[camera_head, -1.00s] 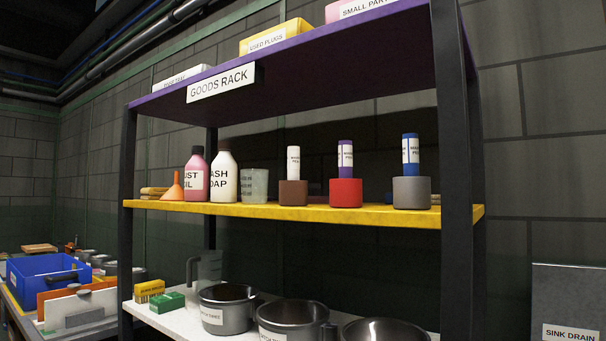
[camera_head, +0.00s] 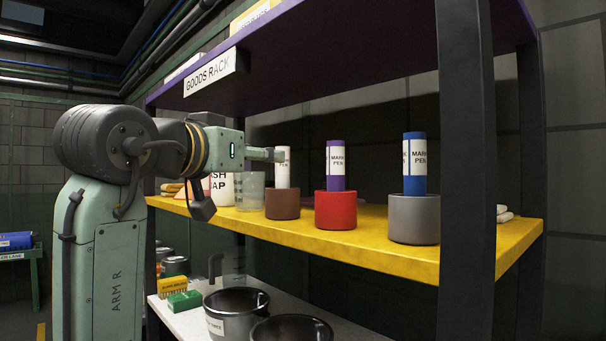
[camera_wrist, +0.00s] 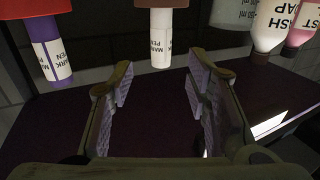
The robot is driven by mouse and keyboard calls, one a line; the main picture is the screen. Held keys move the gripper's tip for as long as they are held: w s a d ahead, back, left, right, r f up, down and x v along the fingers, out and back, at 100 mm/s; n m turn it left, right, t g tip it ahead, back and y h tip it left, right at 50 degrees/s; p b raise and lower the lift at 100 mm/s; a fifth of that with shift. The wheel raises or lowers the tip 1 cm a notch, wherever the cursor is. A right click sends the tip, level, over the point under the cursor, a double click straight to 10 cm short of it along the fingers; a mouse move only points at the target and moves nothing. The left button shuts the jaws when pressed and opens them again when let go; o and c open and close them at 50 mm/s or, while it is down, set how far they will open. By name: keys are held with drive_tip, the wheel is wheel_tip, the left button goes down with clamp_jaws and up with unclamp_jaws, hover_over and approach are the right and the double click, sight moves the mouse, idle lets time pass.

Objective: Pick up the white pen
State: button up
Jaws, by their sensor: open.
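The white pen (camera_head: 284,168) stands upright in a brown holder (camera_head: 283,204) on the yellow middle shelf. Its label shows in the wrist view, which is upside down, where the pen (camera_wrist: 161,38) appears straight ahead between the fingertips. My gripper (camera_head: 268,154) reaches in from the left at the height of the pen's upper part and overlaps it in the head view. In the wrist view my gripper (camera_wrist: 162,78) is open and empty, with a finger to each side of the pen's line. The pen appears just beyond the fingertips; the exact gap cannot be told.
A purple pen (camera_head: 335,165) in a red holder (camera_head: 335,211) stands close by, then a blue pen (camera_head: 414,163) in a grey holder (camera_head: 414,219). A clear beaker (camera_head: 250,190) and a soap bottle (camera_head: 219,188) stand left. The purple shelf (camera_head: 380,50) is overhead.

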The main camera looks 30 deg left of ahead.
sight(283, 164)
drive_tip(key=w+p, duration=0.1)
drive_tip(key=w, duration=0.2)
drive_tip(key=w+p, duration=0.1)
drive_tip(key=w, duration=0.2)
drive_tip(key=w+p, duration=0.1)
drive_tip(key=w, duration=0.2)
drive_tip(key=shift+a+f+p, duration=0.3)
drive_tip(key=shift+a+f, duration=0.05)
drive_tip(key=shift+f, duration=0.05)
clamp_jaws()
